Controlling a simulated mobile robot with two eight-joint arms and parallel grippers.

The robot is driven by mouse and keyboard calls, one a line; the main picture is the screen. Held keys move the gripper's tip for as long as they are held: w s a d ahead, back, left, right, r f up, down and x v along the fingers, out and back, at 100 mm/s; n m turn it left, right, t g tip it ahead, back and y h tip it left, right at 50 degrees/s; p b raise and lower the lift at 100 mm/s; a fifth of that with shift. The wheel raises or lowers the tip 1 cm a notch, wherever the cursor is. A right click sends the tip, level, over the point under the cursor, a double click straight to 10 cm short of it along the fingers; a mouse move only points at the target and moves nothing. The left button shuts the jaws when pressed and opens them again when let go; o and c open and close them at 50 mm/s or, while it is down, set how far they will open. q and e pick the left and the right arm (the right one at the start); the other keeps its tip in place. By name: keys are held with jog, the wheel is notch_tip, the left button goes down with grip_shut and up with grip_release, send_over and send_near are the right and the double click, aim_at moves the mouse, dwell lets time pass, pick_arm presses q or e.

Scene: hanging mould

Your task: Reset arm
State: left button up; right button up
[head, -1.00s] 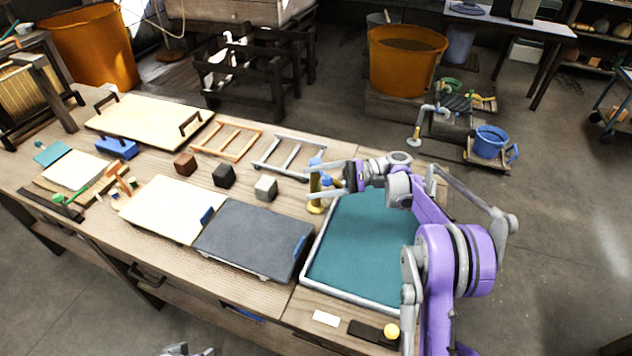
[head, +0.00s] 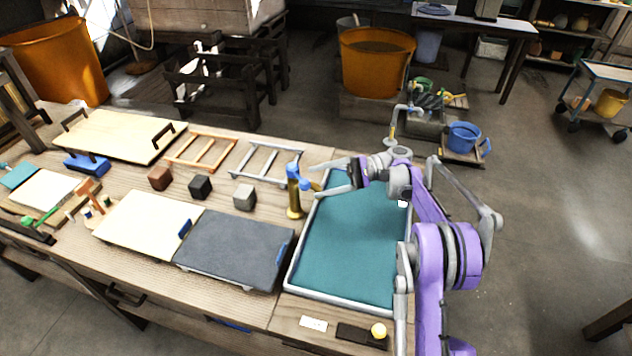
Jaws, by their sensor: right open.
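My right arm reaches over the teal-lined tray (head: 345,250) from the right. My right gripper (head: 322,180) is open and empty, its fingers pointing left above the tray's far left corner. Just left of the fingertips, a brass cylinder with blue parts at its top (head: 294,198) stands upright on the workbench (head: 150,275). A small gap seems to lie between it and the fingers. My left gripper is not in view.
Left of the tray lie a dark grey slab (head: 235,245) and a cream board (head: 148,222). Behind them are brown (head: 159,178), black (head: 200,187) and grey blocks (head: 245,197), and two ladder-like frames, orange (head: 203,152) and grey (head: 266,163). Open floor lies to the right.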

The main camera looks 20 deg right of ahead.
dwell(0.3)
jog(key=s+a+r+t+h+p, duration=0.2)
jog(key=s+a+h, duration=0.6)
jog(key=s+a, duration=0.25)
jog(key=s+d+f+n+t+h+p, duration=0.1)
jog(key=s+d+f+n+h, duration=0.1)
jog(key=s, duration=0.4)
jog(key=s+d+f+n+t+h+p, duration=0.1)
jog(key=s+d+f+n+h, duration=0.1)
jog(key=s+h, duration=0.2)
jog(key=s+d+f+n+t+h+p, duration=0.1)
jog(key=s+d+f+n+h, duration=0.1)
jog(key=s, duration=0.8)
jog(key=shift+d+n+t+h, duration=0.4)
jog(key=shift+d+h, duration=0.1)
jog(key=shift+h, duration=0.5)
